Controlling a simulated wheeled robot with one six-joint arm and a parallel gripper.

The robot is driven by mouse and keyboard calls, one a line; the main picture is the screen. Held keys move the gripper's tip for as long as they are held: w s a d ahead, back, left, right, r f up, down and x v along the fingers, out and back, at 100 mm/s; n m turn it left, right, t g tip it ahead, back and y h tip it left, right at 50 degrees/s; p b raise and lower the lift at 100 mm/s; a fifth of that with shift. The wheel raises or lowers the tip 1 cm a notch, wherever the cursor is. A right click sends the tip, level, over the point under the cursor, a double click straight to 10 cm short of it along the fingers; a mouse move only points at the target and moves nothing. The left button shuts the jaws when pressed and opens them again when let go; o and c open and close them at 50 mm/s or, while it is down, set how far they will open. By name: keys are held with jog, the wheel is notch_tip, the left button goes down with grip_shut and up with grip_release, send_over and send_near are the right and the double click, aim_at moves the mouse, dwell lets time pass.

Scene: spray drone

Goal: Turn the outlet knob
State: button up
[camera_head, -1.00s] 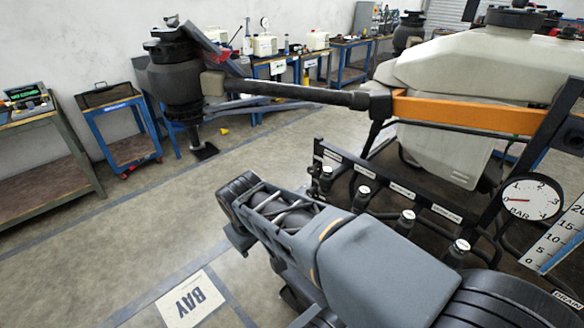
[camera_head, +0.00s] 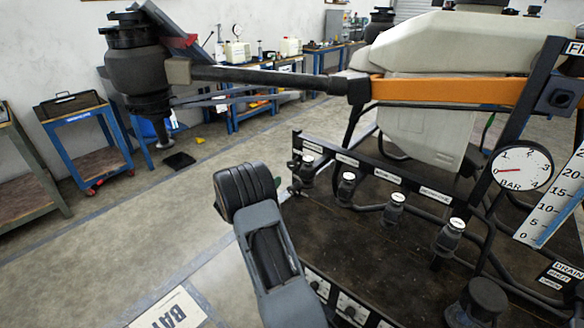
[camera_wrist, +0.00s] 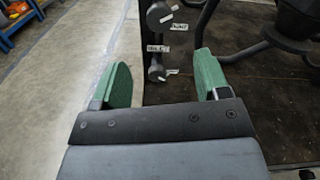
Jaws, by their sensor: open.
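In the wrist view my gripper (camera_wrist: 162,66) is open, its two green fingers wide apart and empty. A small dark knob (camera_wrist: 156,74) with a pale mark shows between and beyond the fingers, apart from both. A label beside it (camera_wrist: 158,48) is too small to read surely, so I cannot confirm it is the outlet knob. A second knob (camera_wrist: 158,16) lies farther up. In the head view several dark knobs with white caps, such as the leftmost one (camera_head: 307,167), stand along a labelled black rail (camera_head: 365,166).
A pressure gauge (camera_head: 521,168) and level scale (camera_head: 560,195) stand at the right. An orange-and-black drone arm (camera_head: 440,90) spans above the rail, with a pale tank (camera_head: 430,125) behind. Dark hoses run near the knobs.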

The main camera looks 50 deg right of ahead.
aim_at(290, 166)
jog(key=d, duration=0.9)
jog(key=w+d, duration=0.1)
jog(key=d, duration=0.3)
jog(key=shift+w+d, duration=0.1)
jog(key=shift+d, duration=0.05)
jog(key=shift+f, duration=0.1)
jog(key=c, duration=0.9)
